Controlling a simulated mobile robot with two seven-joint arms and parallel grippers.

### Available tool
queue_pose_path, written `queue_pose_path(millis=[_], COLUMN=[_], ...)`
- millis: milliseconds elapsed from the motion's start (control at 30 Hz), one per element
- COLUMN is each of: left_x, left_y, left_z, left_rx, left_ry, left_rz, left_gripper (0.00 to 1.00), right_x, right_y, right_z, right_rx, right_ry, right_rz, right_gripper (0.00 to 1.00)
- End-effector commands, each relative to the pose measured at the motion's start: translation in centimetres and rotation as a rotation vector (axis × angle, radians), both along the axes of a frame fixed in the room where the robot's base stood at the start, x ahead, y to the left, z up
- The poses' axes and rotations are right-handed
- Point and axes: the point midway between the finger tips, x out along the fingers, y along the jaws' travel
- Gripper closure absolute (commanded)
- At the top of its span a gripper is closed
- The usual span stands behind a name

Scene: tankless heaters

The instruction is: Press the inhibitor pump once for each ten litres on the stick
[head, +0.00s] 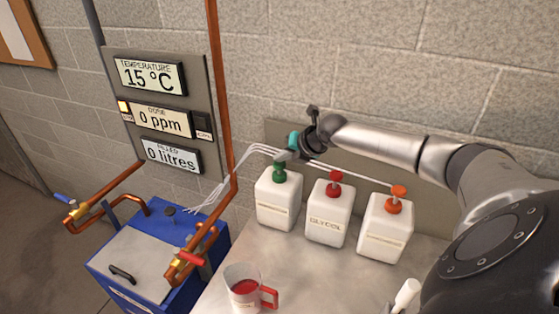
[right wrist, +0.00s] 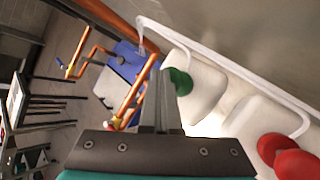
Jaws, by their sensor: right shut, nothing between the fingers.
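Three white pump jugs stand in a row on the bench: a green-topped jug (head: 277,206), a red-topped jug (head: 329,213) reading GLYCOL, and an orange-topped jug (head: 384,229). The other two labels are too small to read, so I cannot tell which holds inhibitor. My right gripper (head: 285,156) is shut and empty, its fingertips at the green pump head (head: 279,173). In the right wrist view the shut fingers (right wrist: 160,100) overlap the green pump head (right wrist: 180,82); contact is unclear. No marked stick is recognisable. My left gripper is out of view.
A wall panel (head: 198,80) reads 15 °C, 0 ppm and 0 litres. A blue tank (head: 210,245) with a grey lid, copper pipes (head: 225,100) and valves stand left. A jug of red liquid (head: 243,286) and a white-handled object (head: 406,294) are at the bench front.

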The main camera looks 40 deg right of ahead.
Motion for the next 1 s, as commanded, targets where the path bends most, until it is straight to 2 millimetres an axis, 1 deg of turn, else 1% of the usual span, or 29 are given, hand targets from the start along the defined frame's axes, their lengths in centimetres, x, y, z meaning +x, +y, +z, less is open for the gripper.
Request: queue_pose_path(millis=[33, 300, 767, 1000], left_x=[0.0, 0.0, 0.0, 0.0], left_y=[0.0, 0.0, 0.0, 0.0], left_z=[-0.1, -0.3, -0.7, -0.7], left_rx=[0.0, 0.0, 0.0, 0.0], left_ry=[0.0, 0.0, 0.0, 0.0], left_rz=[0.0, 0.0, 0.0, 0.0], left_gripper=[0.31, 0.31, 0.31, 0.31], right_x=[-0.1, -0.1, -0.2, -0.2], right_y=[0.1, 0.1, 0.1, 0.1], right_z=[-0.4, -0.8, -1.4, -1.4], right_rx=[0.001, 0.002, 0.002, 0.002], right_ry=[0.006, 0.008, 0.009, 0.01], right_rz=[0.002, 0.001, 0.001, 0.001], right_gripper=[1.0, 1.0, 1.0, 1.0])
